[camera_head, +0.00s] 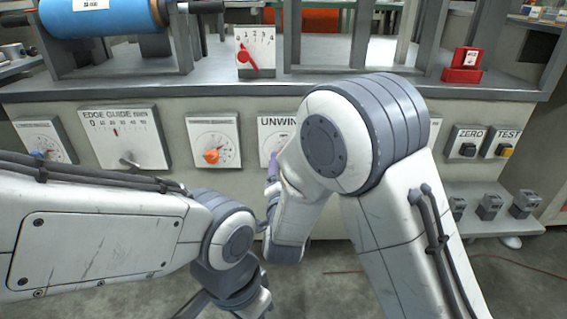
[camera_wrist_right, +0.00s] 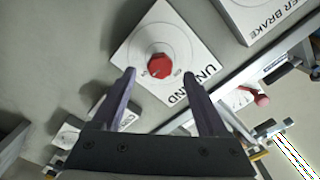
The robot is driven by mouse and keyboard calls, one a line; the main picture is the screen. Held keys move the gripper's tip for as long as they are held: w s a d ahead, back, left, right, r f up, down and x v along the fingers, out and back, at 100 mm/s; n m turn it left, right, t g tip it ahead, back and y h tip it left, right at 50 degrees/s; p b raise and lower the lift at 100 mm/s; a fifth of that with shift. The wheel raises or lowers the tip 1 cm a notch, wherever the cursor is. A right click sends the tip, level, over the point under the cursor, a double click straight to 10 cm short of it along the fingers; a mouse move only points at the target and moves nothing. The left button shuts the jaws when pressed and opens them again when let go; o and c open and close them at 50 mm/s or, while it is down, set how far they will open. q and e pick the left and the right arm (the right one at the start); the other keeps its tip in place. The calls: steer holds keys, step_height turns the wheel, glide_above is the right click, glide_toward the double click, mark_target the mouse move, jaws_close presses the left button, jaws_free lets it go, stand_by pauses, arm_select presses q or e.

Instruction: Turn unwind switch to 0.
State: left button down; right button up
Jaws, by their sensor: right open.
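The unwind switch is a red round knob (camera_wrist_right: 159,66) on a white plate (camera_wrist_right: 150,38) lettered UNWIND in the right wrist view. Small marks beside the knob are too small to read. In the head view the UNWIND plate (camera_head: 271,128) is mostly hidden behind my right arm, and the knob is not visible there. My right gripper (camera_wrist_right: 158,76) is open, its two purple fingers pointing at the plate, one to either side of the knob in the picture. Contact with the knob cannot be made out. My left arm's wrist shows low in the head view; its fingertips are not clearly visible.
Left of the UNWIND plate are a plate with an orange knob (camera_head: 211,156) and the EDGE GUIDE panel (camera_head: 124,138). ZERO (camera_head: 467,146) and TEST (camera_head: 503,148) buttons are at right. A gauge with a red pointer (camera_head: 255,52) stands on the bench. My arms are close together.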

steer(key=w+b, duration=0.1)
steer(key=w, duration=0.3)
steer(key=shift+w+f, duration=0.15)
steer(key=shift+w, duration=0.15)
steer(key=shift+w+b, duration=0.35)
steer(key=shift+w, duration=0.3)
jaws_close()
